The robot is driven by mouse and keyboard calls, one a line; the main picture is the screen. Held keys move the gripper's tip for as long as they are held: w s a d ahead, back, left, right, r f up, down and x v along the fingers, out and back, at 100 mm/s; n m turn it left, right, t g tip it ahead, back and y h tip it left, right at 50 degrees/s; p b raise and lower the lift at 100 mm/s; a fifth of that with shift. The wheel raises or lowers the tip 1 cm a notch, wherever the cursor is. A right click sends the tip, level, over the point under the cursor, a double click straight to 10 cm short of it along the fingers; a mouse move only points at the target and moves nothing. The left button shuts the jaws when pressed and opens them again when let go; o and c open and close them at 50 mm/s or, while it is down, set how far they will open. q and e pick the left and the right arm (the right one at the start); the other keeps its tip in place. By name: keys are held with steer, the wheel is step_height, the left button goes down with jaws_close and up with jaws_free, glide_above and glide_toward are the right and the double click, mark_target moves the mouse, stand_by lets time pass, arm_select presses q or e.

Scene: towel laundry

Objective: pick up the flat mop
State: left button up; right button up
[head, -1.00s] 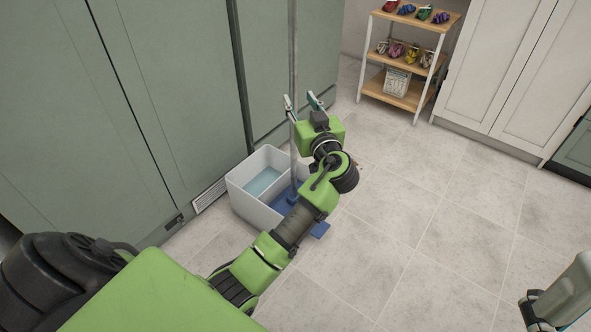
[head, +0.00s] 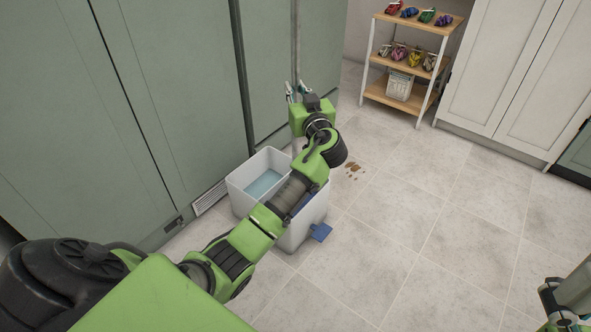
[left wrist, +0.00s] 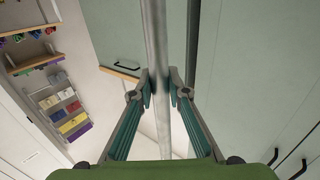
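The flat mop's grey pole (head: 297,40) stands nearly upright in front of the green cabinets. Its lower part is hidden behind my left arm. A blue flat piece (head: 321,232), apparently the mop head, shows at the bucket's front right. My left gripper (head: 297,92) is at the pole. In the left wrist view the pole (left wrist: 155,35) runs between the two fingers (left wrist: 161,88), which are close in on both sides of it and look shut on it. My right gripper (head: 560,305) is at the lower right edge, partly cut off, far from the mop.
A white bucket (head: 240,197) with bluish water in one compartment stands by the green cabinet (head: 160,110). Brown stains (head: 354,168) lie on the tiled floor to its right. A shelf rack (head: 405,60) stands at the back. The floor at right is clear.

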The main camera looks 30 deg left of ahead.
arm_select(q)
jaws_close()
steer(key=shift+r, duration=0.1)
